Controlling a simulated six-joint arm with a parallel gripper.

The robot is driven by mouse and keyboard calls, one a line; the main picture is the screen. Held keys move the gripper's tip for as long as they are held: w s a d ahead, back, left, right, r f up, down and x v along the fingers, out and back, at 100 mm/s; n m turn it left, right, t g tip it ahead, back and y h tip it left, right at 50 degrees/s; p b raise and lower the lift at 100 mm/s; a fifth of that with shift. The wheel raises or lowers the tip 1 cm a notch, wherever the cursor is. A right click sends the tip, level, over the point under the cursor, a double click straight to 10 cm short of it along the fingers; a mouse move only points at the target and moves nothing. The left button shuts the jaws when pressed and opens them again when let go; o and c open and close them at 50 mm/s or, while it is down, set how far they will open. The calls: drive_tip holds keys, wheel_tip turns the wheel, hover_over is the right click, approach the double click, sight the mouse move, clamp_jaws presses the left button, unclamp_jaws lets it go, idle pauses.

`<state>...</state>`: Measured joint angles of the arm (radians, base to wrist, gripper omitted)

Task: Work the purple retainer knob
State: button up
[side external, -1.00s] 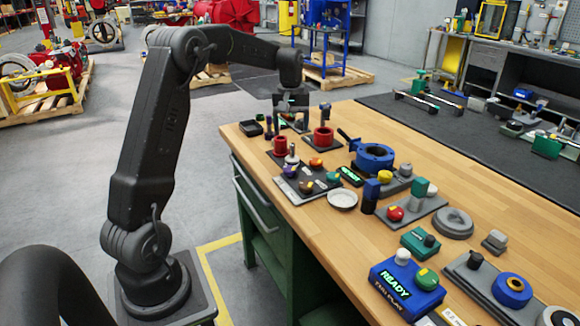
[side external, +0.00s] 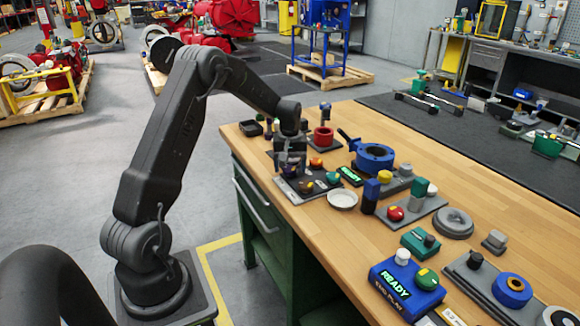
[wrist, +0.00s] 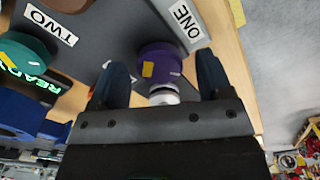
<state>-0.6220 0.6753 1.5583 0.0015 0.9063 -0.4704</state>
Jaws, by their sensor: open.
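The purple retainer knob (wrist: 160,62) has a yellow mark and sits on a dark grey plate (wrist: 112,42), beside a white label reading ONE. A pale metallic round part (wrist: 164,95) shows just below the knob in the wrist view. My gripper (wrist: 160,78) is open, with one dark finger on each side of the knob; a gap shows on both sides. In the side view my gripper (side external: 290,167) is low over the plate and largely hides the knob.
A teal knob (wrist: 24,55) and a lit READY display (wrist: 50,86) lie left of the purple knob.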

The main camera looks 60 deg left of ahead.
drive_tip(key=shift+f, duration=0.2)
drive_tip(key=c, duration=0.9)
drive_tip(key=shift+m, duration=2.9)
drive_tip(key=o, duration=0.9)
